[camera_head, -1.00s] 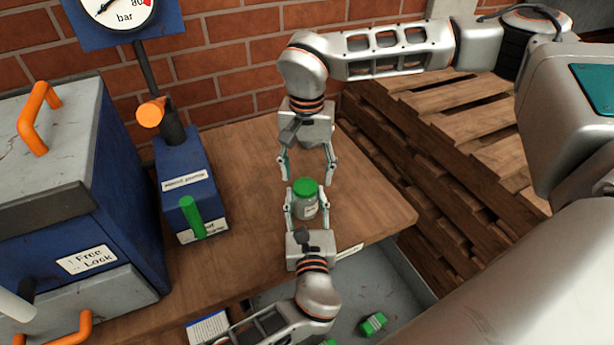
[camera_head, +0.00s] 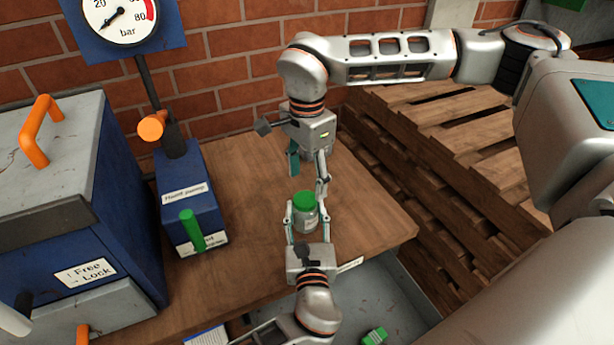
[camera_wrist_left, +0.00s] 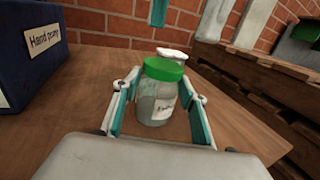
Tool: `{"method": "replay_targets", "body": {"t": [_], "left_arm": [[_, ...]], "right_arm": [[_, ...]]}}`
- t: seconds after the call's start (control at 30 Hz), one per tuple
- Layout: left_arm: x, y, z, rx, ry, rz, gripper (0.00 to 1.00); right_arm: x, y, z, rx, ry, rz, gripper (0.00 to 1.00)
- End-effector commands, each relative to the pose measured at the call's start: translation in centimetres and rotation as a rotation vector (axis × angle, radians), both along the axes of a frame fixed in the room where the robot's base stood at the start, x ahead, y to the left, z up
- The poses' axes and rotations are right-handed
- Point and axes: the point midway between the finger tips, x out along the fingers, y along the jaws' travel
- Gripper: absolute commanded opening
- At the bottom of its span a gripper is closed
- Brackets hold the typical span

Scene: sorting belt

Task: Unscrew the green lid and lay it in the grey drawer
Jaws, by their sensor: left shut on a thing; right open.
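A clear jar (camera_head: 305,219) with a white label and a green lid (camera_head: 304,199) stands upright near the table's right end. My left gripper (camera_head: 304,215) is shut on the jar's body from the near side. The left wrist view shows the jar (camera_wrist_left: 155,108) between the fingers, with the green lid (camera_wrist_left: 164,69) on top and clear of them. My right gripper (camera_head: 308,172) is open, pointing down just behind and above the lid, apart from it. A grey-fronted drawer (camera_head: 120,318) sits low in the blue cabinet, looking closed; its orange handle is partly cut off.
A blue hand pump (camera_head: 188,205) with a green lever and a gauge stands left. A grey surface (camera_head: 395,300) below the table's front edge holds a green-and-white item (camera_head: 375,336). Wooden pallets (camera_head: 440,150) stand right.

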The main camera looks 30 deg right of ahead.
Motion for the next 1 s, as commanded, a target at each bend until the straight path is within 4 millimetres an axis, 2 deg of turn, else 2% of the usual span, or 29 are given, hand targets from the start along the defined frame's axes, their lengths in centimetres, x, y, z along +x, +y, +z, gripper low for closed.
{"method": "replay_targets", "body": {"t": [0.3, 0.5, 0.87, 1.0], "left_arm": [[-0.03, 0.0, -0.11, 0.001, 0.002, -0.001, 0.03], [-0.03, 0.0, -0.11, 0.001, 0.002, -0.001, 0.03], [-0.02, 0.01, -0.11, 0.001, 0.002, 0.0, 0.03], [-0.01, 0.02, -0.11, 0.001, 0.002, 0.0, 0.03]], "right_arm": [[-0.01, 0.0, -0.03, 0.001, 0.0, -0.412, 0.57], [0.01, 0.01, -0.04, 0.001, 0.0, -0.623, 0.57], [0.02, 0.0, 0.01, 0.0, 0.0, -0.667, 0.59], [0.06, 0.03, 0.7, 0.0, -0.002, -0.737, 0.59]]}}
